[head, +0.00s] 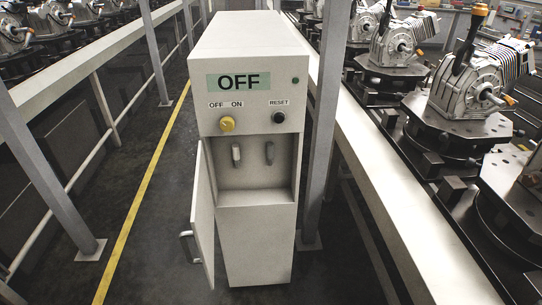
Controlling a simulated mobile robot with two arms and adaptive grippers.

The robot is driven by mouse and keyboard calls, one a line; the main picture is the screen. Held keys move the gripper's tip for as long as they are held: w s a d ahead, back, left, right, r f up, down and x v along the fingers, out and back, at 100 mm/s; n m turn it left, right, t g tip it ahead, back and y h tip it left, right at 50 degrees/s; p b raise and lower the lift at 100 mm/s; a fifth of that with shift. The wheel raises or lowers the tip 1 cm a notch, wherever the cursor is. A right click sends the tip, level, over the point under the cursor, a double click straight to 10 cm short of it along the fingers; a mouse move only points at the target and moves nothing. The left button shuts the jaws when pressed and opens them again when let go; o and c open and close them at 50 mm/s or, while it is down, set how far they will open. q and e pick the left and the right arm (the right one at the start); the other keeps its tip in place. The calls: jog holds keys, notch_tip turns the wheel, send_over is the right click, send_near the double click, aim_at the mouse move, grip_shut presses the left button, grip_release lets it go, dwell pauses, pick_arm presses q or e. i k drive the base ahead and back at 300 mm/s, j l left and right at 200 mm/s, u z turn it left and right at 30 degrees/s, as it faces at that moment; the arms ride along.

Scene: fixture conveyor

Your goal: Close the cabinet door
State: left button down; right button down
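A grey handle (188,246) sticks out to the left from the door's outer face. The open recess (253,165) shows two small grey levers on its back wall. Neither of my grippers shows in the head view.
A yellow knob (227,123) and a black reset button (279,117) sit above the recess. Grey posts (327,120) stand close on the right and farther left. A conveyor with engine parts (465,80) runs along the right. The floor (150,262) left of the door is clear.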

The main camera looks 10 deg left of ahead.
aim_at(202, 222)
jog(key=i+j, duration=0.1)
jog(key=j, duration=0.65)
jog(key=i+j, duration=0.15)
jog(key=j, duration=0.2)
jog(key=i+j, duration=0.1)
jog(key=j, duration=0.3)
